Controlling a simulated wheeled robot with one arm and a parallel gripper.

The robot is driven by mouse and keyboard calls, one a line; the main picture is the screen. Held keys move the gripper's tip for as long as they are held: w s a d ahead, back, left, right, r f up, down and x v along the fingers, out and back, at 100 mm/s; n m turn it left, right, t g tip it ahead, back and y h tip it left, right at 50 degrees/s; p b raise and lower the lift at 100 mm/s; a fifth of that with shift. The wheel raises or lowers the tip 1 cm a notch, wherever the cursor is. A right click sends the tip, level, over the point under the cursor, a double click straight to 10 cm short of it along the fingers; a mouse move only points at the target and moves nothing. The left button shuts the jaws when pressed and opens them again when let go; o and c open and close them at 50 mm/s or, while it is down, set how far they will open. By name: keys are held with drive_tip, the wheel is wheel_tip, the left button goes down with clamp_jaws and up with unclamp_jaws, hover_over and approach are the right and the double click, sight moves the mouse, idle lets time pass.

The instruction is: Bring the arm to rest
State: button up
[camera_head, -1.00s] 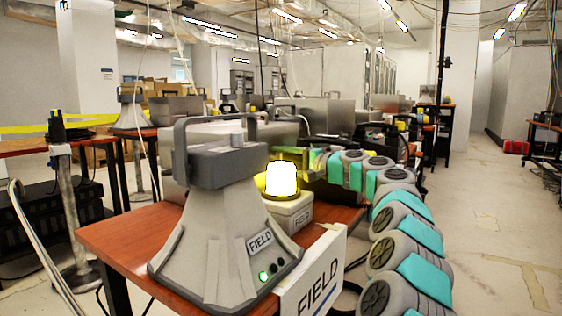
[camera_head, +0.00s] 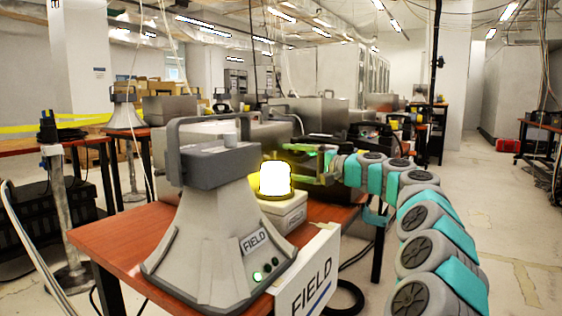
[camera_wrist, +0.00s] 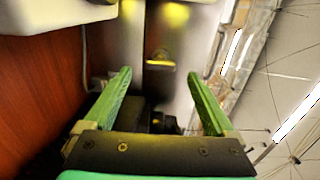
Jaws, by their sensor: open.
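My gripper (camera_head: 312,166) is behind and to the right of the lit beacon in the head view, partly hidden by it. My grey and teal arm (camera_head: 425,215) curves in from the lower right. In the wrist view, the gripper's two green fingers (camera_wrist: 158,74) are spread apart with nothing between them. The glowing yellow beacon (camera_head: 276,178) sits on a light box right of the phone.
A white FIELD sign (camera_head: 308,275) hangs at the desk's front right edge. Similar desks with grey equipment (camera_head: 318,112) stand behind. A post (camera_head: 65,215) stands at left.

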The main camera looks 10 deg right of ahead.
drive_tip(key=shift+v, duration=0.85)
